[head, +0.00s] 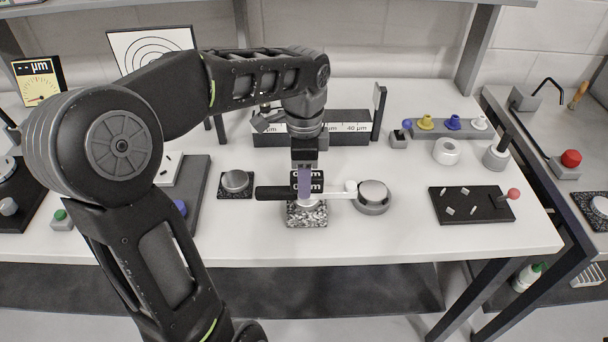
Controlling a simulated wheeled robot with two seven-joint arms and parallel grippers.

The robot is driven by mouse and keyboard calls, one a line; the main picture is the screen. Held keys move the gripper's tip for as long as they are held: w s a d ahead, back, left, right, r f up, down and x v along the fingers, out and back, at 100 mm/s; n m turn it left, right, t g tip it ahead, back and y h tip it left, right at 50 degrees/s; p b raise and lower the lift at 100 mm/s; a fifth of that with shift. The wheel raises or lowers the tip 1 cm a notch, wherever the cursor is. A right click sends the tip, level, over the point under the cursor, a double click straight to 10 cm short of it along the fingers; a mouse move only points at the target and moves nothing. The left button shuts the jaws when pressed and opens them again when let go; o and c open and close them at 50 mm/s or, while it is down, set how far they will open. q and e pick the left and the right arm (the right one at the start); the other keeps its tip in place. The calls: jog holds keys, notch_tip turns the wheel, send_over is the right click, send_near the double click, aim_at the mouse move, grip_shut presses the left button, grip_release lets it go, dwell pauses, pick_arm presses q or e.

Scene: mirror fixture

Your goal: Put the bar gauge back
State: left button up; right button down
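My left gripper (304,181) points straight down at the middle of the table. One pale purple finger shows in front of a small black block with white "µm" labels (316,187); the other finger is hidden, so its grip is unclear. A bar-shaped piece, which looks like the bar gauge, runs level here, with a black grip (272,193) on the left and a white bar (338,195) on the right. The white bar reaches a round metal disc (373,193). A speckled block (306,215) sits below the gripper. My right gripper is not in view.
A black scale rack marked "40 µm" (356,128) stands behind the gripper. A small round-topped piece (236,181) is left of it. A black plate with pegs (470,206), a white ring (447,150) and coloured knobs (426,122) are on the right. The front table strip is clear.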

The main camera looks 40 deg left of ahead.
pick_arm(q)
jog(key=shift+r, duration=0.2)
notch_tip(320, 180, up, 6)
jog(key=shift+w+r, duration=0.1)
jog(key=shift+r, duration=0.05)
notch_tip(320, 180, up, 6)
jog(key=p, duration=0.5)
dwell(0.5)
